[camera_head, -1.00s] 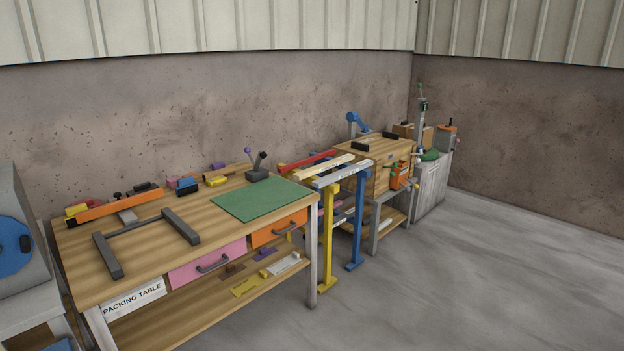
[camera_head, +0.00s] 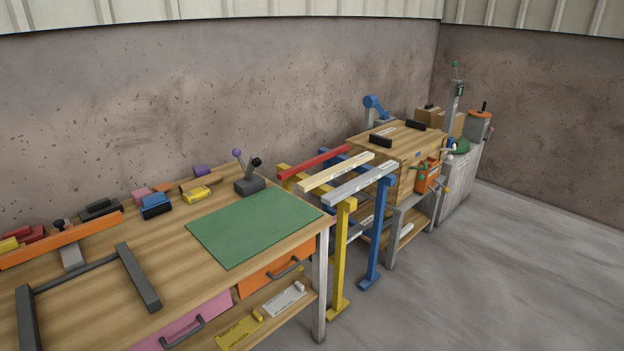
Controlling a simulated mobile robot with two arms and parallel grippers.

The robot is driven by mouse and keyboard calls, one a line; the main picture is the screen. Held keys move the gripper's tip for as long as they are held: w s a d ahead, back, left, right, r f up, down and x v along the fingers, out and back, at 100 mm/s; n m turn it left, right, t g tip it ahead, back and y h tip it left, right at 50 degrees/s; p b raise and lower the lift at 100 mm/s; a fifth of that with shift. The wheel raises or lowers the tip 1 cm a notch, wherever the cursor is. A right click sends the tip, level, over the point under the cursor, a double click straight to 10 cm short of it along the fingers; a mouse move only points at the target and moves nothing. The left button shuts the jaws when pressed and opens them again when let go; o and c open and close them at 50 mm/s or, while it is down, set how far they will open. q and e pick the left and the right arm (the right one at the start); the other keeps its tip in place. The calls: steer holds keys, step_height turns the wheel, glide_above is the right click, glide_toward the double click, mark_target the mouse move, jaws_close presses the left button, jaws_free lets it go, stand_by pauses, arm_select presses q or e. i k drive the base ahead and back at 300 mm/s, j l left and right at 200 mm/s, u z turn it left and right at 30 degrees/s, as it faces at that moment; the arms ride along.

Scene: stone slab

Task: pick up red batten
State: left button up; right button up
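The red batten (camera_head: 314,162) lies across the top of a rack with a yellow stand (camera_head: 345,250) and a blue stand (camera_head: 375,235). It is the batten nearest the wall. A pale wooden batten (camera_head: 336,174) and a grey batten (camera_head: 361,184) lie beside it on the same rack, roughly parallel and apart. The red batten's upper face is in plain view. Neither of my grippers shows in the head view.
The packing table stands at the left, with a green mat (camera_head: 254,226), a dark lever box (camera_head: 249,185) and a grey frame (camera_head: 143,276). A wooden cabinet (camera_head: 395,152) stands behind the rack. The grey floor (camera_head: 480,285) at the right is clear.

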mark_target(291, 170)
steer(key=i, duration=1.15)
